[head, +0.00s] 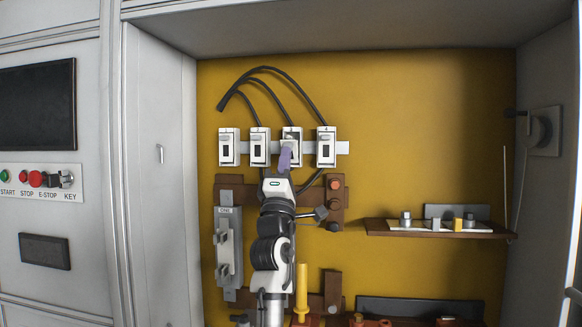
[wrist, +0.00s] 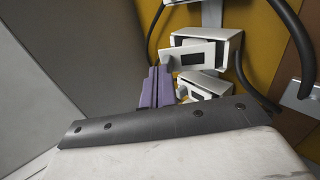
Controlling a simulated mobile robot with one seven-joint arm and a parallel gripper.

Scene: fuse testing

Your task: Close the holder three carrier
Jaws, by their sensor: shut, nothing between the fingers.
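Several white fuse holders stand in a row on the yellow back panel in the head view. Holder three (head: 291,135), third from the left, has its lower part hidden behind my gripper (head: 285,157). My gripper's purple fingers are shut and empty, in front of or against that holder; I cannot tell whether they touch it. The head view does not show how far its carrier is out. In the wrist view the purple fingers (wrist: 157,86) reach up beside two white holder parts, an upper one (wrist: 205,50) and a lower one (wrist: 203,84); which holders these are is unclear.
Black cables (head: 272,72) arch above the holders. Below are a brown frame (head: 336,190) with a red button and a grey unit (head: 228,245). A brown shelf (head: 400,229) with small parts is at right. The yellow panel between holders and right wall is mostly clear.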

